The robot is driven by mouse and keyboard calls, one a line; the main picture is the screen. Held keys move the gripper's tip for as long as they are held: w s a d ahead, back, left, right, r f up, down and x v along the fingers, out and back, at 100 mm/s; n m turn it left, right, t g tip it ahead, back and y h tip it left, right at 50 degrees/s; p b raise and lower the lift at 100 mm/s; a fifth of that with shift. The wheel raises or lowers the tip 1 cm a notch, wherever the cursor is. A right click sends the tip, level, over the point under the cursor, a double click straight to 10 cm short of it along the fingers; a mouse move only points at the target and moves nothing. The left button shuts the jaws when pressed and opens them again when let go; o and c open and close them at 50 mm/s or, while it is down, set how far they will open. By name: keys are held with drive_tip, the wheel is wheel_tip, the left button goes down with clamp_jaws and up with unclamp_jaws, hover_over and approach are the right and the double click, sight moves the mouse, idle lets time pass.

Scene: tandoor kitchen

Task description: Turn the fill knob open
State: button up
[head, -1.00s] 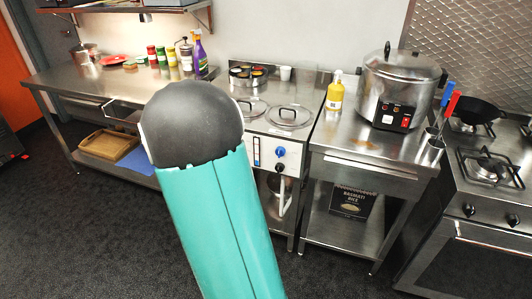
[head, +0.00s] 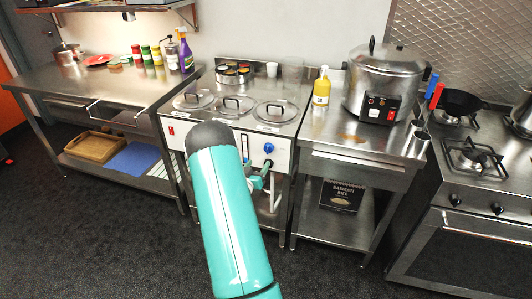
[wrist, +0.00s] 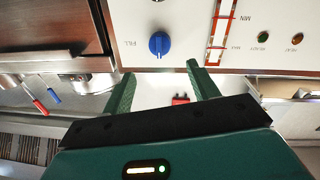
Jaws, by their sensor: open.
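In the wrist view, which is upside down, the knob (wrist: 159,44) sits beside the word FILL. My gripper (wrist: 163,69) is open, its two green fingers spread, pointing at the panel. The knob shows just beyond the fingertips, roughly between them, and nothing is held. In the head view my gripper (head: 261,180) is just below the knob, partly hidden by my arm.
Round lids (head: 274,111) lie on top of the unit. A steel side table (head: 345,150) with a yellow bottle (head: 321,88) and a large cooker (head: 382,80) stands to the right. A small red part (wrist: 180,100) shows between my fingers. The dark floor in front is clear.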

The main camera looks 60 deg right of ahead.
sight(267, 151)
drive_tip(key=d, duration=0.6)
drive_tip(key=w+d, duration=0.1)
drive_tip(key=d, duration=0.2)
drive_tip(key=shift+d, duration=0.3)
drive_tip(key=shift+s, duration=0.1)
drive_tip(key=c, duration=1)
